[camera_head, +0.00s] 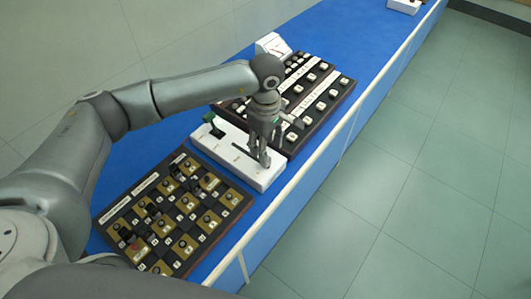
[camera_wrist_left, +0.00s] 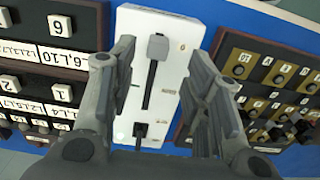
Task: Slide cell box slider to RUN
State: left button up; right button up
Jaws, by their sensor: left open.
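The white cell box (camera_head: 222,152) lies on the blue bench, between two dark panels. In the left wrist view the white box (camera_wrist_left: 175,75) has a long dark slot with a grey slider knob (camera_wrist_left: 157,47) at the slot's upper end. Any RUN label is too small to read. My left gripper (camera_head: 262,158) is over the right end of the box in the head view and hides the knob there. In the wrist view the left gripper (camera_wrist_left: 162,58) is open, with one finger on each side of the knob, apart from it. My right gripper is not in view.
A panel with brass plates and dark knobs (camera_head: 172,215) lies nearer on the bench. A dark panel with white-labelled switches (camera_head: 315,95) and a white meter (camera_head: 272,44) lie beyond. A dark green part (camera_head: 214,126) stands at the box's far end.

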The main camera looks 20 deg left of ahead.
pick_arm(q)
notch_tip(320, 180, down, 5)
jog(key=shift+w+r+p, duration=0.1)
jog(key=shift+p, duration=0.55)
jog(key=shift+a+f, duration=0.1)
jog(key=shift+f, duration=0.9)
jog(key=c, duration=1)
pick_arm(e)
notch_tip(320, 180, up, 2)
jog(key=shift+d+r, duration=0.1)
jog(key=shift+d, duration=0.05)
pick_arm(q)
jog(key=shift+w, duration=0.1)
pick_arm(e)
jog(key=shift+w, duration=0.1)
